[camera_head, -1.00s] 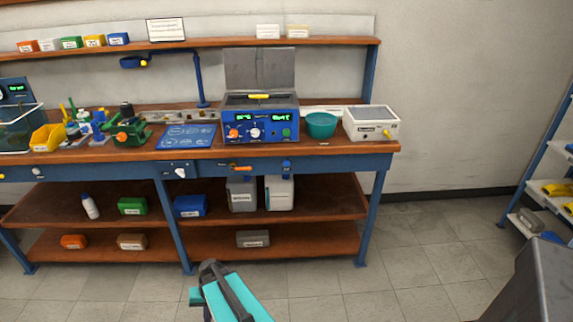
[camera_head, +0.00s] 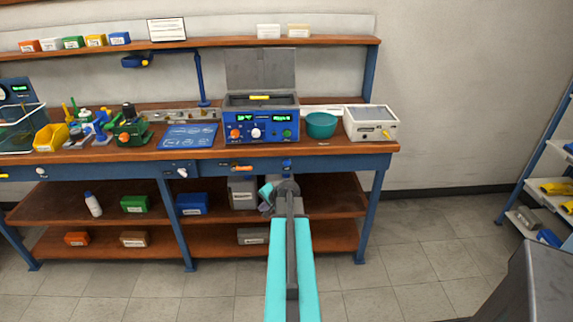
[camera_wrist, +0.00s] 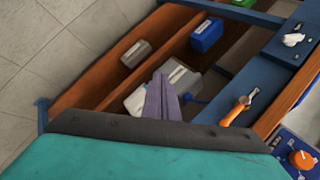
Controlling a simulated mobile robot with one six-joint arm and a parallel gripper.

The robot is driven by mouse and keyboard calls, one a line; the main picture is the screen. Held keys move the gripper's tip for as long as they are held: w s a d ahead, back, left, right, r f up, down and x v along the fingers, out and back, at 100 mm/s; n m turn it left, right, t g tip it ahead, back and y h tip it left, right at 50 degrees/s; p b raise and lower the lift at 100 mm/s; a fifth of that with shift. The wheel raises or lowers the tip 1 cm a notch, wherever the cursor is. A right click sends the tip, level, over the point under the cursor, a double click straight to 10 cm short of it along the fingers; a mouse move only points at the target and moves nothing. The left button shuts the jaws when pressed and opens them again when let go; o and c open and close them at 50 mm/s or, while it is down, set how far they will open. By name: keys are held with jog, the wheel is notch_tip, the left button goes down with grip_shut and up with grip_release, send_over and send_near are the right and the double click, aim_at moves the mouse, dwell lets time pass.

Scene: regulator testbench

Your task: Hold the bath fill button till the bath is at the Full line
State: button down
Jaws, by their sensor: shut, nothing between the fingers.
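The bath (camera_head: 262,101) is a blue-fronted unit with a raised grey lid on the bench. Its front panel has two green displays, an orange knob (camera_head: 235,133), a white knob (camera_head: 256,133) and a small green control (camera_head: 287,133). I cannot tell which control is the fill button, and the Full line and water level are not readable. My gripper (camera_head: 265,208) is below the bench front, before the lower shelves, apart from the panel. In the wrist view its fingers (camera_wrist: 161,82) are shut and empty. The panel's orange knob (camera_wrist: 302,160) shows at the lower right corner there.
An orange-handled valve (camera_wrist: 236,110) sits on the blue bench rail, close to my gripper. Pale containers (camera_head: 243,193) stand on the shelf behind it. A teal bowl (camera_head: 321,125) and a white box (camera_head: 371,123) stand right of the bath.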

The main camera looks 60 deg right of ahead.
aim_at(287, 163)
jog(key=s+d+r+m+h, duration=0.2)
jog(key=s+d+r, duration=0.4)
jog(key=d+r, duration=0.3)
jog(key=shift+d+m+t+p, duration=0.35)
jog(key=shift+d+m+t, duration=0.05)
jog(key=shift+d, duration=0.5)
jog(key=shift+d, duration=0.1)
jog(key=shift+w+d+p, duration=0.15)
jog(key=shift+w+d, duration=0.65)
jog(key=shift+d, duration=0.35)
jog(key=shift+w+d+p, duration=0.2)
jog(key=shift+w+d, duration=0.65)
jog(key=shift+d, duration=0.35)
jog(key=shift+w+d+p, duration=0.15)
jog(key=shift+w+d, duration=0.65)
jog(key=shift+d, duration=0.35)
jog(key=shift+w+d, duration=0.1)
jog(key=shift+w, duration=0.05)
jog(key=shift+w+d, duration=0.2)
jog(key=shift+w+d, duration=0.3)
jog(key=shift+d, duration=0.1)
dwell(1.9)
